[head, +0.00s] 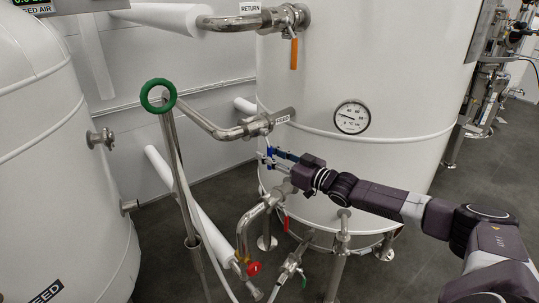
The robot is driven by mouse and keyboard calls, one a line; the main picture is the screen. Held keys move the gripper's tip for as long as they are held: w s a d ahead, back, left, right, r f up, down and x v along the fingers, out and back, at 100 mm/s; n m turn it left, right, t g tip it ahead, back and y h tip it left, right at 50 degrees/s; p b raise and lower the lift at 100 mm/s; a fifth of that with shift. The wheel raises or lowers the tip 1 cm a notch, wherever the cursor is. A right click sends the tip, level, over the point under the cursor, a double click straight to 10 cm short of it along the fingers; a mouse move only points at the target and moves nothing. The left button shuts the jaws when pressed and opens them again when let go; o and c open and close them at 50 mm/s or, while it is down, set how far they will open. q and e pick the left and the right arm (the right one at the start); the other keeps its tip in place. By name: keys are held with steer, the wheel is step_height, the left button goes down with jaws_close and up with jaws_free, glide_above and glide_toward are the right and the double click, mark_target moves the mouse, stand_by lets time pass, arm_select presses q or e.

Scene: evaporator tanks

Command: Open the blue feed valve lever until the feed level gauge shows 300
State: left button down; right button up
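The blue feed valve lever (284,154) shows as a short blue strip below the pipe labelled FEED (282,119), at the front of the large white tank. My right gripper (280,161) reaches in from the right, with its fingertips at the lever. The fingers are small and overlap the lever, so I cannot tell whether they grip it. A round dial gauge (352,117) is on the tank to the right; its figures are too small to read, and I see no feed level label on it. My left gripper is out of view.
An orange lever (294,54) hangs from the RETURN pipe (237,22) above. A green ring handle (158,96) stands on a post at left. Red-handled valves (253,268) and pipes crowd the area below. A second white tank (50,150) fills the left side.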

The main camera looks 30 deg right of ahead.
jaws_close()
stand_by(0.3)
steer(key=shift+s+a+r+m+t+h+p, duration=0.1)
steer(key=shift+a+r+m+t+p, duration=0.2)
steer(key=shift+a+m, duration=0.8)
steer(key=shift+s+a+r+m+t+h+p, duration=0.1)
steer(key=shift+a+r+m+t+p, duration=0.2)
steer(key=shift+m, duration=1.55)
steer(key=shift+a+r+m+t+h+p, duration=0.1)
steer(key=shift+a+r+m+t+p, duration=0.2)
steer(key=shift+a+m, duration=0.8)
steer(key=shift+d+m, duration=0.3)
steer(key=shift+m, duration=0.15)
steer(key=shift+o, duration=0.4)
jaws_free()
